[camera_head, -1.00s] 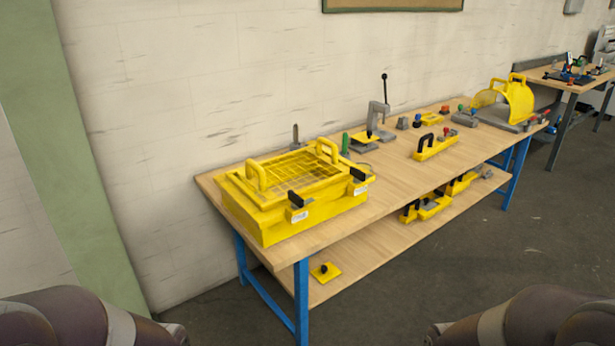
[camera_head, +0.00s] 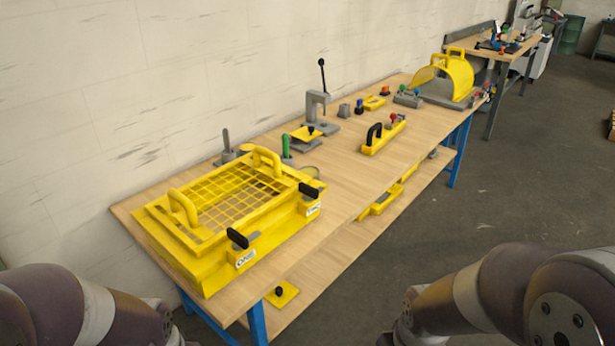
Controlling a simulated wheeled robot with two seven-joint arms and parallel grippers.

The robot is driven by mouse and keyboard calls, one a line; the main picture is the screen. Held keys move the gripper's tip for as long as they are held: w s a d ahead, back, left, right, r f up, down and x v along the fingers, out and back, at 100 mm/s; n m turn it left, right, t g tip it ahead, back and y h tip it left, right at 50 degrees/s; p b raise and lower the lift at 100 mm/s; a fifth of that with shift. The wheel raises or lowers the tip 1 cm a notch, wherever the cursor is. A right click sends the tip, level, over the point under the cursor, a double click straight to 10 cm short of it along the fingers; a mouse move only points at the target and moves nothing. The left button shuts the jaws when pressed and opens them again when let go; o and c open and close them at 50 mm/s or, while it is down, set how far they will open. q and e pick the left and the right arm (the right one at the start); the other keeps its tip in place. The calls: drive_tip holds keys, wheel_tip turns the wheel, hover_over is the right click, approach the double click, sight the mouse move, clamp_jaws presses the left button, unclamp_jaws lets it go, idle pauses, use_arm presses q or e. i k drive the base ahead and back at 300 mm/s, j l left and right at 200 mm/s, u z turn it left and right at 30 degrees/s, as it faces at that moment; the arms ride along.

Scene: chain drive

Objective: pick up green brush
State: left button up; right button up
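A thin green upright item (camera_head: 286,146), which looks like the green brush's handle, stands on the workbench just behind the yellow mesh-topped box (camera_head: 222,232). Its lower part is partly hidden by the box. A similar grey-handled item (camera_head: 226,140) stands to its left, near the wall. My two arms show only as links at the bottom left and bottom right corners, well short of the green item. Neither gripper is in the picture.
The wooden workbench (camera_head: 345,188) has a lower shelf with yellow parts. A grey press (camera_head: 316,108), a yellow block with a black handle (camera_head: 382,136) and a yellow guard (camera_head: 457,76) stand along it. The floor at right is clear.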

sight(284, 136)
drive_tip(key=i+l+u, duration=0.75)
drive_tip(key=l+u, duration=0.2)
drive_tip(key=l, duration=0.15)
drive_tip(key=i+l+u, duration=0.2)
drive_tip(key=l+u, duration=0.25)
drive_tip(key=l, duration=0.25)
drive_tip(key=i+l+u, duration=0.1)
drive_tip(key=l+u, duration=0.4)
drive_tip(key=l, duration=0.25)
drive_tip(key=l+u, duration=0.45)
drive_tip(key=l, duration=0.35)
drive_tip(key=k+l+u, duration=0.25)
drive_tip(key=l+u, duration=0.25)
drive_tip(key=l, duration=0.25)
